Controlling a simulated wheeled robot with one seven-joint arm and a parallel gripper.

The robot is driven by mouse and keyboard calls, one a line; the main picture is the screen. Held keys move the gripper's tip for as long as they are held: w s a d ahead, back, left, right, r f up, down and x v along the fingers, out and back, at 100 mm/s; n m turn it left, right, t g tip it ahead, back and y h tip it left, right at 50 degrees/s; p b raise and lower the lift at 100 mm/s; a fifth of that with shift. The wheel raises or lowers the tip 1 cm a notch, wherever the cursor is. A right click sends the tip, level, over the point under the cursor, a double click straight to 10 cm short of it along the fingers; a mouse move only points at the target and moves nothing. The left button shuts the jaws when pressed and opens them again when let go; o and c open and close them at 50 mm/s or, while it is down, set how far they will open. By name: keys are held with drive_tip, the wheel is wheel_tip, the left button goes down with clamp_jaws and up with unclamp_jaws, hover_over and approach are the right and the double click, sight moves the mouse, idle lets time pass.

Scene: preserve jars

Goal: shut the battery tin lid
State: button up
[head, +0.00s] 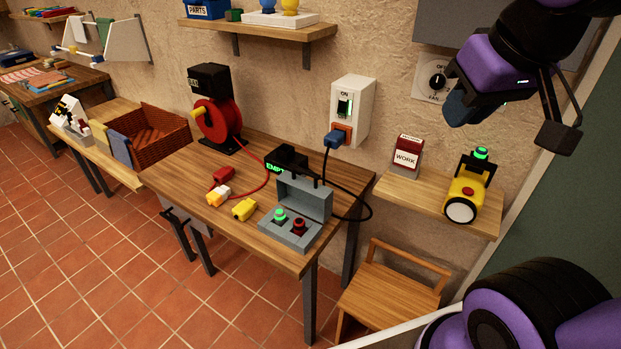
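The battery tin (290,236) is a grey box near the front right corner of the wooden table. Its lid (305,198) stands up, open, at the back edge of the tin. Inside, a green-topped cell (280,216) and a red-topped cell (299,226) sit side by side in the tin. My purple and black arm hangs at the upper right. A dark end part of my gripper (557,137) shows there, well above and to the right of the tin and apart from it. I cannot make out both fingertips, or whether it is open.
A black charger (287,160) with a cable stands just behind the lid. Yellow (244,209) and red (222,177) pieces lie left of the tin. A red cable reel (217,118) stands farther back. A wooden chair (391,290) and a shelf with a yellow lamp (466,190) are to the right.

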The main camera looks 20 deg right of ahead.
drive_tip(key=w, duration=0.3)
drive_tip(key=w+n+g, duration=0.1)
drive_tip(key=w, duration=0.2)
drive_tip(key=w+a+n, duration=0.1)
drive_tip(key=w, duration=0.2)
drive_tip(key=shift+w+a+f+g+y, duration=0.1)
drive_tip(key=shift+w+f+g+y, duration=0.05)
drive_tip(key=shift+g+y, duration=0.15)
clamp_jaws()
drive_tip(key=w+d+f+n+g+y, duration=0.1)
drive_tip(key=w+f+n+g+y, duration=0.2)
drive_tip(key=w+f, duration=0.95)
drive_tip(key=w+d+f+n+g+y, duration=0.1)
drive_tip(key=w+f+n+y, duration=0.25)
drive_tip(key=w+f, duration=0.95)
drive_tip(key=a+f, duration=0.5)
drive_tip(key=a, duration=0.3)
drive_tip(key=shift+w+f+n, duration=0.3)
drive_tip(key=shift+f+n, duration=0.05)
drive_tip(key=shift+f, duration=0.05)
drive_tip(key=shift+a+h, duration=0.15)
drive_tip(key=shift+h, duration=0.1)
